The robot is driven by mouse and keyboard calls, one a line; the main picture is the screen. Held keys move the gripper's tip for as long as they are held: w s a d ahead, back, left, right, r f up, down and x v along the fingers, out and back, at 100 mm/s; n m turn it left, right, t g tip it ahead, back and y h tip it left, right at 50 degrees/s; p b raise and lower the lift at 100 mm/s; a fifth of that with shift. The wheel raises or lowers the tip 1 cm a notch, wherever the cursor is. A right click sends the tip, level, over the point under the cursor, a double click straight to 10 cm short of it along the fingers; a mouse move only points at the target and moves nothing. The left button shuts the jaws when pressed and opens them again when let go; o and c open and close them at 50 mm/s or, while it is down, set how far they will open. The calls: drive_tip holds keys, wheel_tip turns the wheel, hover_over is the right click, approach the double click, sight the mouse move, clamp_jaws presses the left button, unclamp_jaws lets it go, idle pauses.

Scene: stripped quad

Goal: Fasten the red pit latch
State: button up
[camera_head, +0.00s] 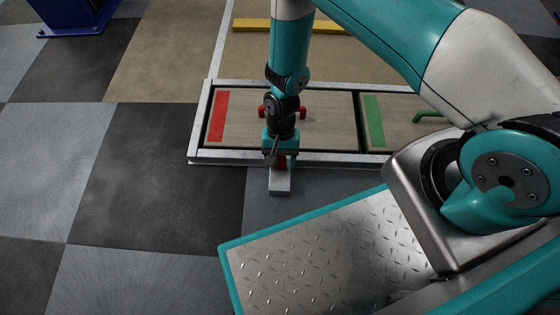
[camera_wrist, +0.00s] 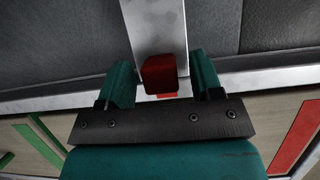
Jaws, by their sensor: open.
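The red pit latch has a small red block (camera_wrist: 160,75) and a light metal plate (camera_wrist: 156,25). In the head view the plate (camera_head: 280,184) sticks out past the near edge of the metal frame, over the floor. My gripper (camera_head: 281,160) points down at the latch and is open. In the wrist view the red block lies between the two teal fingers of my gripper (camera_wrist: 163,80), with a gap visible on each side. In the head view my gripper hides most of the red block.
The red-striped lid (camera_head: 335,125) has a red handle (camera_head: 303,112), partly hidden behind my gripper. Beside it on the right lies a green-striped lid (camera_head: 374,122) with a green handle (camera_head: 430,114). A yellow stripe (camera_head: 250,25) lies farther back. The checkered floor (camera_head: 130,200) at left is clear.

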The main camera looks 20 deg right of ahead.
clamp_jaws()
drive_tip(key=shift+w+d+p, duration=0.15)
drive_tip(key=shift+w+d, duration=0.2)
drive_tip(key=shift+w, duration=0.5)
drive_tip(key=shift+w+d+p, duration=0.15)
drive_tip(key=shift+w+d, duration=0.15)
drive_tip(key=shift+w, duration=0.5)
unclamp_jaws()
drive_tip(key=p+v, duration=0.9)
drive_tip(key=v, duration=0.8)
drive_tip(key=shift+r, duration=0.2)
